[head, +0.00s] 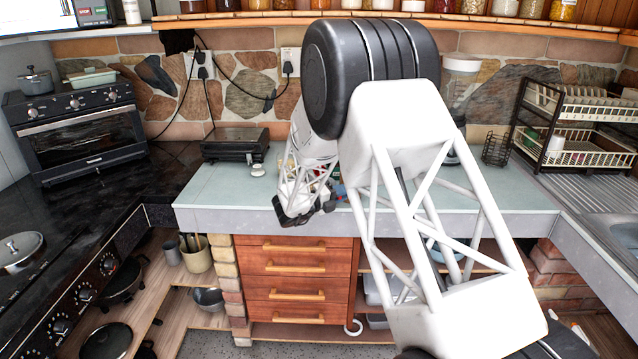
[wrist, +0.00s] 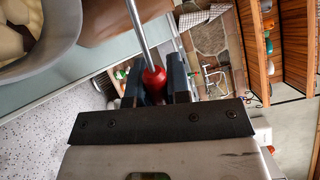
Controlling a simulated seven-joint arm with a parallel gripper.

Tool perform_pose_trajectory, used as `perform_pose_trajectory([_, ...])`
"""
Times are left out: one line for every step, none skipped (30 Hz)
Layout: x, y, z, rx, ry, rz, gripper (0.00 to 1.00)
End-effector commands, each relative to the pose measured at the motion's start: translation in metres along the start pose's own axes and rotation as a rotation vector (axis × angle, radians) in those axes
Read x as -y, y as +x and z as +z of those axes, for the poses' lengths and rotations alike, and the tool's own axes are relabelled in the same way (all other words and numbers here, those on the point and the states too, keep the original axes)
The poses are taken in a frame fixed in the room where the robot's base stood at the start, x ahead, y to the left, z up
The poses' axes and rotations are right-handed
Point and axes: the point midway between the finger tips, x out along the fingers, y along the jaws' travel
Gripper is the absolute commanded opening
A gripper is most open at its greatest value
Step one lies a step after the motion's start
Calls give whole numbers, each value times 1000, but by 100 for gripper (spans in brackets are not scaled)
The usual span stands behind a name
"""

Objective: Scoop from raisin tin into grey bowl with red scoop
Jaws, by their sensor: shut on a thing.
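My gripper (wrist: 153,68) is shut on the red handle of the scoop (wrist: 154,80) in the wrist view. The scoop's metal shaft runs up out of the picture, so its bowl end is hidden. In the head view my gripper (head: 303,212) hangs at the front edge of the counter, and the scoop cannot be made out. A grey round container (wrist: 72,28) with pale chunks in it shows at the upper left of the wrist view; I cannot tell whether it is the grey bowl. I cannot make out the raisin tin; my arm hides part of the counter.
The pale counter (head: 215,190) is bare at its left. A black flat appliance (head: 235,144) stands at its back left. A toaster oven (head: 80,128) stands further left, and a dish rack (head: 580,125) is at the right. Cables hang along the stone wall.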

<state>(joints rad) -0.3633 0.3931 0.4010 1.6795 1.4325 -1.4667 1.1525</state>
Motion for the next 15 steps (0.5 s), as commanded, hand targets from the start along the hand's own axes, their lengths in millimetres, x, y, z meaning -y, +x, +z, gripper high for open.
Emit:
perform_pose_trajectory([0, 0, 0, 0, 0, 0, 0])
perform_pose_trajectory([0, 0, 0, 0, 1, 0, 0])
perform_pose_trajectory([0, 0, 0, 0, 1, 0, 0])
perform_pose_trajectory([0, 0, 0, 0, 1, 0, 0])
perform_pose_trajectory([0, 0, 0, 0, 0, 0, 0])
perform_pose_trajectory([0, 0, 0, 0, 0, 0, 0])
perform_pose_trajectory([0, 0, 0, 0, -1, 0, 0])
perform_pose_trajectory([1, 0, 0, 0, -3, 0, 0])
perform_pose_trajectory([1, 0, 0, 0, -6, 0, 0])
perform_pose_trajectory([1, 0, 0, 0, -8, 0, 0])
perform_pose_trajectory([2, 0, 0, 0, -11, 0, 0])
perform_pose_trajectory([3, 0, 1, 0, -17, 0, 0])
perform_pose_trajectory([3, 0, 1, 0, -23, 0, 0])
perform_pose_trajectory([4, 0, 1, 0, -29, 0, 0])
perform_pose_trajectory([5, 0, 1, 0, -38, 0, 0])
